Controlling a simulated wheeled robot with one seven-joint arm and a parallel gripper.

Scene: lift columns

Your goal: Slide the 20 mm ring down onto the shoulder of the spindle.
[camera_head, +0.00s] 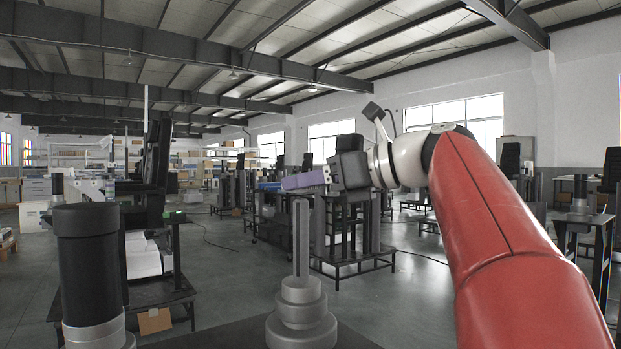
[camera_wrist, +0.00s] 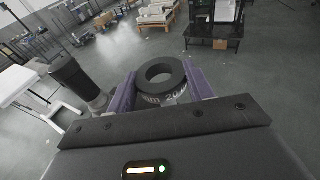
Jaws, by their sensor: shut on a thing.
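The spindle (camera_head: 301,240) stands upright in the head view, a thin grey shaft rising from a stepped, wider grey base. My gripper (camera_head: 303,181) has purple fingers and appears just above the shaft's top in the picture; I cannot tell how they compare in depth. In the wrist view my gripper (camera_wrist: 162,88) is shut on the dark 20 mm ring (camera_wrist: 147,78), whose side carries white lettering, partly legible as "20". The ring's hole is open and shows only floor. The ring cannot be made out in the head view. The spindle is not clearly visible in the wrist view.
A thick black cylinder on a grey base (camera_head: 87,240) stands left of the spindle; a similar black cylinder (camera_wrist: 68,75) shows in the wrist view. Black workstations (camera_head: 350,220) stand behind on the grey floor. The space around the shaft's upper part looks clear.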

